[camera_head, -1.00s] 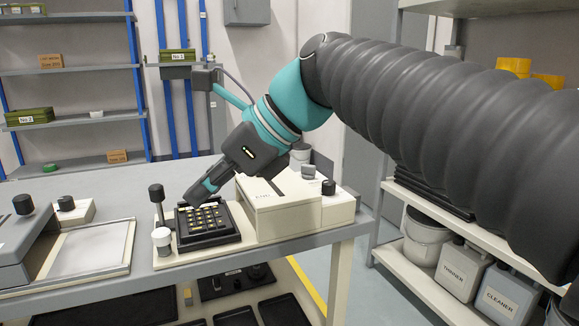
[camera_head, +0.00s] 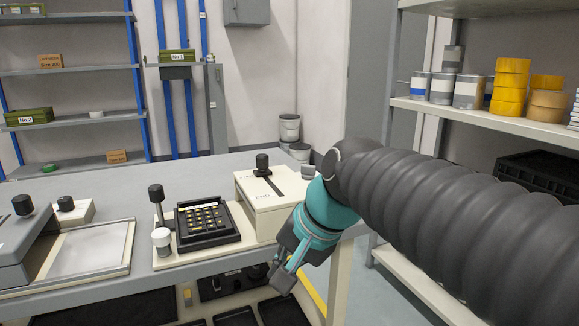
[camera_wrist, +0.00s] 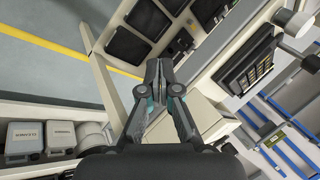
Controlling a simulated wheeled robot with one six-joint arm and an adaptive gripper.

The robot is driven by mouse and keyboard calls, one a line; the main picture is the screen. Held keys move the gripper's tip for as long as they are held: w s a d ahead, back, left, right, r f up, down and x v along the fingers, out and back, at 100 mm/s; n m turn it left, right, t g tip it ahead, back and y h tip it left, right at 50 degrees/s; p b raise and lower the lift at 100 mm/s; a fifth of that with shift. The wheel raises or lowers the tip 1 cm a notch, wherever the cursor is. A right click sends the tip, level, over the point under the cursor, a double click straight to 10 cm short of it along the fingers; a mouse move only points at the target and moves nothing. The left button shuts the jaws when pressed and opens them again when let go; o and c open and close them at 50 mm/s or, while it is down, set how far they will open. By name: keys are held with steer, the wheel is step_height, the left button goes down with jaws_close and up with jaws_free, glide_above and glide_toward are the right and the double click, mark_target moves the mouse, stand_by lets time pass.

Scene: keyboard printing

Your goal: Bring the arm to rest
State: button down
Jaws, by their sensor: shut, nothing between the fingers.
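My gripper (camera_head: 284,282) is shut and empty. In the head view it points down in front of the table's front edge, below and to the right of the black keypad (camera_head: 207,222). The keypad sits in its light frame on the grey table (camera_head: 190,178), with nothing of mine touching it. In the wrist view the fingertips of my gripper (camera_wrist: 158,66) meet with nothing between them. My arm comes in from the right in the head view.
A cream box with a lever (camera_head: 275,200) stands right of the keypad. A shelf with cans and yellow rolls (camera_head: 510,85) is at the right. Black trays (camera_wrist: 128,45) lie on the table's lower shelf. Open floor (camera_wrist: 60,45) shows beyond the table.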

steer(key=s+d+f+n+t+h, duration=0.1)
steer(key=s+d+f+n+h, duration=0.1)
steer(key=s+d+f, duration=0.3)
steer(key=s+d+f+n+t+h, duration=0.1)
steer(key=s+d+f, duration=0.3)
steer(key=d, duration=0.8)
step_height(320, 180, down, 2)
steer(key=shift+s+f+n+h, duration=0.15)
steer(key=shift+s+n+h, duration=0.3)
steer(key=shift+h, duration=0.45)
